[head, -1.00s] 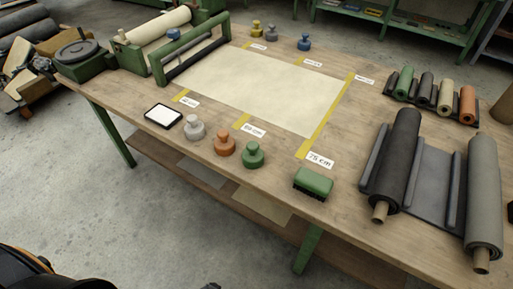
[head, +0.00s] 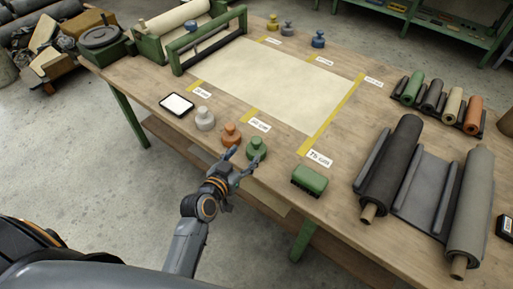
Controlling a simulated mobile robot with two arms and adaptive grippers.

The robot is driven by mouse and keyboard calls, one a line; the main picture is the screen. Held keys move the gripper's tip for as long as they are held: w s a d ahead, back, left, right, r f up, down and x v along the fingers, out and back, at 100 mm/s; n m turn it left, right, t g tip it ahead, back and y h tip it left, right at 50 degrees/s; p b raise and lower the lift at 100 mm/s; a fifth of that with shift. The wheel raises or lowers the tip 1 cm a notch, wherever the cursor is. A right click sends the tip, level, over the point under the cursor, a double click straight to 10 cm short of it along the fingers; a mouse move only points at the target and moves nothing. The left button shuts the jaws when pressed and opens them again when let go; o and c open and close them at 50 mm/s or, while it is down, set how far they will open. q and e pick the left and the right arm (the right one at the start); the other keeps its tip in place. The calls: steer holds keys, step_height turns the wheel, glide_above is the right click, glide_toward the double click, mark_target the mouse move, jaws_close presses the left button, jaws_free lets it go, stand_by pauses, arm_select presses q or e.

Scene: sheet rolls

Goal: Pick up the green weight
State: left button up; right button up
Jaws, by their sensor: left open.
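The green weight (head: 257,147) stands upright on the front part of the wooden table, with a knob on top. An orange weight (head: 231,134) stands just left of it, and a white-grey weight (head: 205,118) further left. My left gripper (head: 242,160) is open, its fingers spread at the front left side of the green weight. The fingers overlap the lower edge of the weight in the picture; I cannot tell whether they touch it. My right gripper is not in view.
A green brush-like block (head: 310,179) lies right of the green weight. A cream sheet (head: 275,83) with yellow tape marks lies behind. Dark and grey rolls (head: 392,165) fill the right side. A small white-faced tablet (head: 177,104) lies left of the weights.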

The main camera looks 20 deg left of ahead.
mark_target(254, 143)
arm_select(q)
steer(key=x, duration=0.3)
steer(key=shift+p+x, duration=0.55)
steer(key=shift+x, duration=2.55)
steer(key=shift+r, duration=0.1)
jaws_close()
steer(key=shift+w+r, duration=0.1)
steer(key=shift+r, duration=0.05)
